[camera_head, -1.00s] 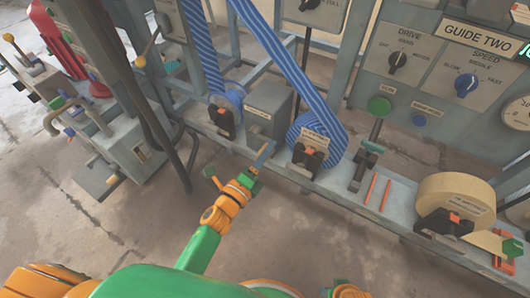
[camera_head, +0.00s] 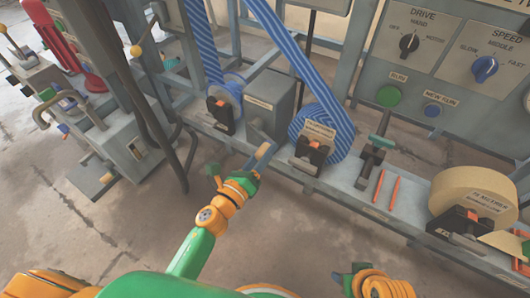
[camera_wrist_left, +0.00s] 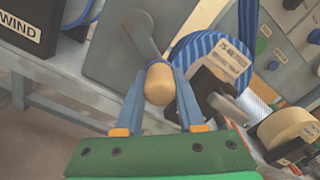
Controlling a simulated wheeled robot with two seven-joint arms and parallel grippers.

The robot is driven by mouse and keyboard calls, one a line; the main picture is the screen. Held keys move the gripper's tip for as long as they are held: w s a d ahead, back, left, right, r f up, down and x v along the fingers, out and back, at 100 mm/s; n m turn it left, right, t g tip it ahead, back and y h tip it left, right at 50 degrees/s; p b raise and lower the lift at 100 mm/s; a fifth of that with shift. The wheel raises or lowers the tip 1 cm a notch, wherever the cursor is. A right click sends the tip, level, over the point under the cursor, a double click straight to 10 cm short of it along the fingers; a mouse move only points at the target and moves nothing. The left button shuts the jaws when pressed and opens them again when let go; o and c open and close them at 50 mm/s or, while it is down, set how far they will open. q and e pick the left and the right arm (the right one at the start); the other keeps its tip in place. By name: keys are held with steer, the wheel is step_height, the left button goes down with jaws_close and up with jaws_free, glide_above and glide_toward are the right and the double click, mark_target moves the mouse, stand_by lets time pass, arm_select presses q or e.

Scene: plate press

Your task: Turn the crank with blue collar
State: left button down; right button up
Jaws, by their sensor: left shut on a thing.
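A grey crank arm (camera_wrist_left: 140,35) with a rounded tan handle (camera_wrist_left: 159,84) comes out of a grey box (camera_head: 268,103) on the machine's lower rail. The handle (camera_head: 262,151) also shows in the head view. My left gripper (camera_head: 256,160) is at this crank, its two blue fingers on either side of the handle, shut on it. In the left wrist view the gripper (camera_wrist_left: 158,95) has the handle between its fingers.
Blue striped rolls (camera_head: 328,130) stand beside the box. A panel with a DRIVE knob (camera_head: 409,45) stands above. The floor (camera_head: 90,235) in front is clear.

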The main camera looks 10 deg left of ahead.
arm_select(q)
steer(key=shift+f, duration=0.1)
stand_by(0.3)
steer(key=c, duration=0.5)
jaws_free()
steer(key=shift+s, duration=0.15)
steer(key=v, duration=0.7)
